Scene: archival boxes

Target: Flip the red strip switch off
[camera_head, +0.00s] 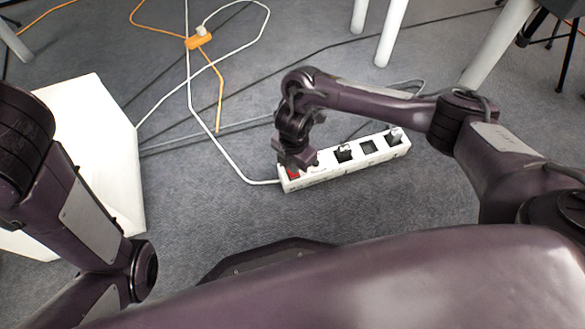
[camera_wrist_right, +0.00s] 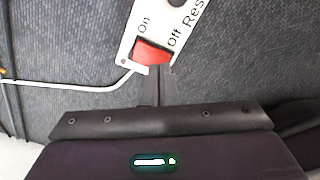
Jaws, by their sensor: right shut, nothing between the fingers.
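The white power strip (camera_head: 325,173) lies on the grey carpet, slanting up to the right. Its red switch (camera_head: 293,174) is at the left end, partly hidden by my right gripper (camera_head: 297,166) in the head view. The right wrist view shows the red switch (camera_wrist_right: 152,51) between the printed words "On" and "Off Reset". There my right gripper (camera_wrist_right: 158,70) is shut and empty, its fingertips at the lower right edge of the switch, near the "Off" side. I cannot tell whether they touch it. My left arm shows at the left, but its gripper is out of view.
An orange connector (camera_head: 199,41) lies farther back. A white box (camera_head: 101,141) stands left, and white table legs (camera_head: 391,35) stand behind.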

